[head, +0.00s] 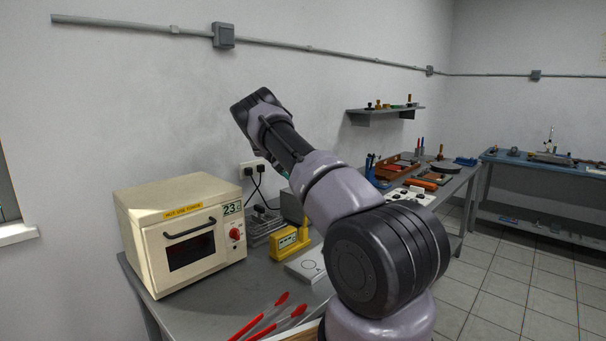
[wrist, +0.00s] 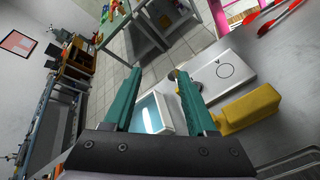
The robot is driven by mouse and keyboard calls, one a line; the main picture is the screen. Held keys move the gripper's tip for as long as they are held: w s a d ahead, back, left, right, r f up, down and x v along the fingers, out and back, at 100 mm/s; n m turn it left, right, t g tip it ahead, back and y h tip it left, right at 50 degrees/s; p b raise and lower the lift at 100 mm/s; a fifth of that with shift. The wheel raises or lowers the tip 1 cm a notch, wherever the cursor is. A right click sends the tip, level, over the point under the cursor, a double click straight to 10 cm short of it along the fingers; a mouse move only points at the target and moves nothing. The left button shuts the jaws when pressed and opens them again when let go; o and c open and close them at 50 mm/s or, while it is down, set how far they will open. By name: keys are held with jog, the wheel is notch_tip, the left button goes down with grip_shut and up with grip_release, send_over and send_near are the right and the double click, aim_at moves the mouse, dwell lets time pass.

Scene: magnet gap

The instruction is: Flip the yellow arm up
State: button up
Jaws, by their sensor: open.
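A yellow piece (head: 288,242) stands on the grey bench to the right of the oven; a pale panel shows on its front. In the wrist view a yellow block (wrist: 250,110) lies just right of my right finger, beside a white plate (wrist: 230,68). A small yellow bit shows by the right fingertip; I cannot tell whether it belongs to the block. My gripper (wrist: 158,72) has two teal fingers spread apart, with nothing held between them. In the head view my arm hides most of the gripper.
A cream oven (head: 185,235) stands at the bench's left. Red tongs (head: 265,318) lie at the front. A grey box with cables and wall sockets (head: 254,169) is behind the yellow piece. A second bench with trays (head: 400,165) stands further right.

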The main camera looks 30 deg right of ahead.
jog(key=shift+r, duration=1.5)
jog(key=s+a+r+n+t+y, duration=0.25)
jog(key=s+r+t, duration=0.35)
jog(key=s+r, duration=0.8)
jog(key=s+a+r+m+t+y, duration=0.1)
jog(key=s+a+r+t+y, duration=0.1)
jog(key=s+a+t, duration=0.4)
jog(key=s+a+r+t+y, duration=0.2)
jog(key=s+a+t, duration=0.5)
jog(key=s+a, duration=0.3)
jog(key=shift+s+a+m+t, duration=0.3)
jog(key=shift+s+a+m, duration=0.1)
jog(key=shift+a, duration=0.1)
